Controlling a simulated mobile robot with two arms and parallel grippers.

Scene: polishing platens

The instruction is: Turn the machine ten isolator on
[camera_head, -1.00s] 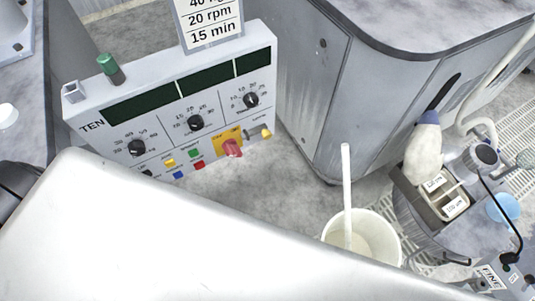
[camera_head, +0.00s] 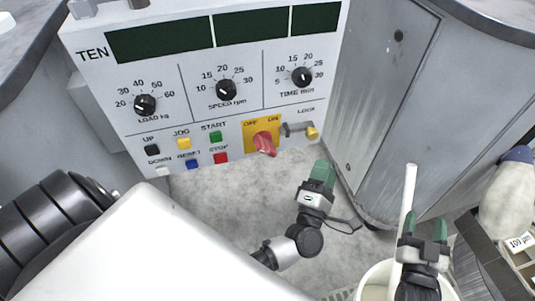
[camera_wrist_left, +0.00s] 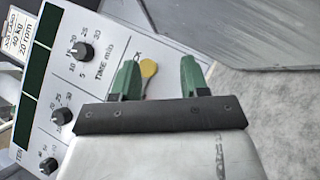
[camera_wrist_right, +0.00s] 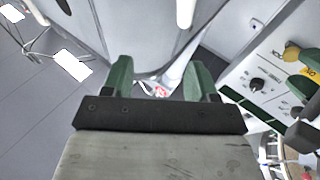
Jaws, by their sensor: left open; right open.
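The machine ten panel (camera_head: 95,75) fills the upper left of the head view, marked TEN. Its isolator is a red handle (camera_head: 264,143) on a yellow OFF/ON plate (camera_head: 249,135) at the lower right. I cannot tell which label the handle points to. My left gripper (camera_head: 322,172) is open and empty, right of and below the isolator, apart from it. In the left wrist view, the brass-coloured lock (camera_wrist_left: 148,68) shows between its fingers; the red handle is not visible there. My right gripper (camera_head: 425,227) is open and empty, further right over a white bucket.
The lock (camera_head: 311,132) juts out right of the isolator. Push buttons (camera_head: 215,137) sit to its left, dials (camera_head: 227,90) above. A grey cabinet (camera_head: 375,110) stands to the right. The white bucket (camera_head: 375,285) holds a white stick (camera_head: 408,190). Bare floor lies below the panel.

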